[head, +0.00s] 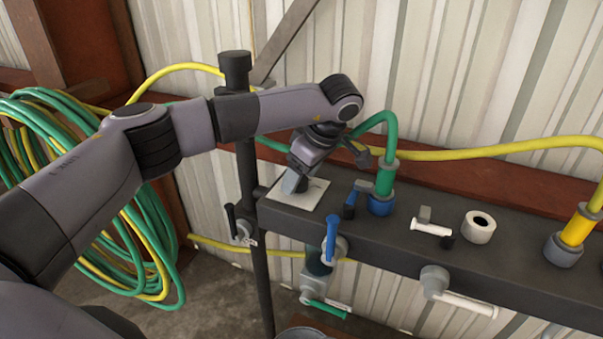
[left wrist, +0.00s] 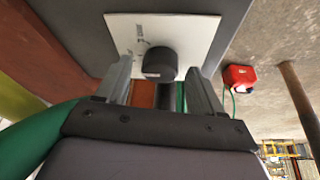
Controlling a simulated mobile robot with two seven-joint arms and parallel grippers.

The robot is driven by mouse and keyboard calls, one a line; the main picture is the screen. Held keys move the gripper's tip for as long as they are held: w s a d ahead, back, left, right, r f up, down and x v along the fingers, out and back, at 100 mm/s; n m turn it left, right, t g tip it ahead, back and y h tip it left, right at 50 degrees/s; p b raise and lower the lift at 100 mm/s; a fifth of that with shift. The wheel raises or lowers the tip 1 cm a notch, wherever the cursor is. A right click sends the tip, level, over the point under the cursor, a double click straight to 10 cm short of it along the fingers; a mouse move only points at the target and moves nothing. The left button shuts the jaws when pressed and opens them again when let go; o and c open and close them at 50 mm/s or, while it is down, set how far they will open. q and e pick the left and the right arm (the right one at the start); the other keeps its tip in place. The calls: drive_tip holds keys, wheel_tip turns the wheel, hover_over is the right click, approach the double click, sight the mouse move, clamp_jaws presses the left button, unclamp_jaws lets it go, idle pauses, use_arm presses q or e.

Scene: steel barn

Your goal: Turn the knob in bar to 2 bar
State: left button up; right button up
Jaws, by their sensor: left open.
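The dark round knob (left wrist: 160,62) stands on a white square plate (left wrist: 185,27) in the left wrist view. Small dark markings on the plate, beside the knob, are too small to read. My left gripper (left wrist: 158,72) is open, with one finger on each side of the knob and visible gaps to it. In the head view the same plate (head: 314,194) lies on the dark beam, and my left gripper (head: 297,182) is over it, hiding the knob. Which value the knob points to cannot be told. My right gripper is in neither view.
The dark beam (head: 480,265) carries a blue-collared green hose fitting (head: 384,180), a yellow hose fitting (head: 575,230), a white ring (head: 479,226) and several valve levers. A blue lever (head: 331,238) stands close to the plate. Coiled hoses (head: 95,190) hang at left.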

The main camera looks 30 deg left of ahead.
use_arm(q)
drive_tip(key=v, duration=0.7)
drive_tip(key=shift+b, duration=0.35)
drive_tip(key=shift+s, duration=0.1)
